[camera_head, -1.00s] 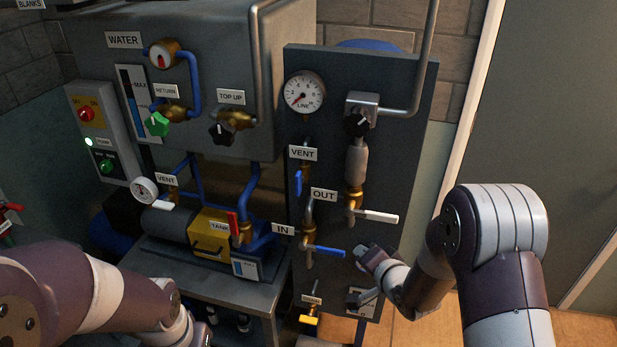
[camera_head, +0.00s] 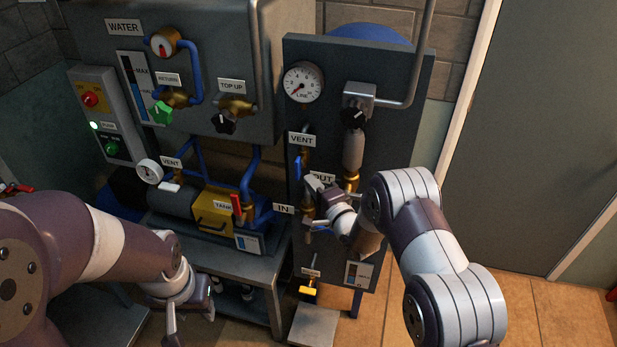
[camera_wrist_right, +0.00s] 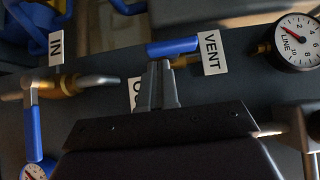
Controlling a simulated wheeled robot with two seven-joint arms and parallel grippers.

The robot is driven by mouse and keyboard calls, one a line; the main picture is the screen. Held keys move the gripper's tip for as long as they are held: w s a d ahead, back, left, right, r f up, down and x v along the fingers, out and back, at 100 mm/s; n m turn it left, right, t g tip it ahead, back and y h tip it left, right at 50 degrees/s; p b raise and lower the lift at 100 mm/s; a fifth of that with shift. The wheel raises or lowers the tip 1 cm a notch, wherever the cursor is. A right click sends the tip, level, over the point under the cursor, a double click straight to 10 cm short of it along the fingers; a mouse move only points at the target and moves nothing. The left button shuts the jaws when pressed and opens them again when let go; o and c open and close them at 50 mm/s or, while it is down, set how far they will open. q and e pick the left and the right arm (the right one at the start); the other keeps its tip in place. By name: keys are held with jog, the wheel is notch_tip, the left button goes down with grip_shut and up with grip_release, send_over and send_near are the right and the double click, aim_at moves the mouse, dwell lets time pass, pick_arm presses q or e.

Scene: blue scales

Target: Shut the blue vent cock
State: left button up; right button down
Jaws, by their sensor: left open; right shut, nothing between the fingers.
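The blue vent cock's lever (camera_head: 297,168) hangs straight down below the right-hand VENT label (camera_head: 301,139) on the dark panel, along its pipe. My right gripper (camera_head: 315,182) is shut and empty, just right of the lever's lower end. In the right wrist view its fingertips (camera_wrist_right: 160,65) overlap the lever's free end; I cannot tell whether they touch. My left gripper (camera_head: 188,312) is open and empty, low in front of the steel bench.
The LINE gauge (camera_head: 304,82) and a black knob (camera_head: 352,118) sit above on the panel (camera_head: 395,110). The OUT label is partly covered by my right gripper. Another blue lever (camera_wrist_right: 37,133) sits near the IN label (camera_wrist_right: 56,44). A yellow-handled cock (camera_head: 308,290) is low down.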

jog(key=shift+a+r, duration=0.1)
jog(key=shift+a, duration=0.35)
jog(key=shift+w+a, duration=0.2)
jog(key=shift+w, duration=0.05)
jog(key=shift+d, duration=0.1)
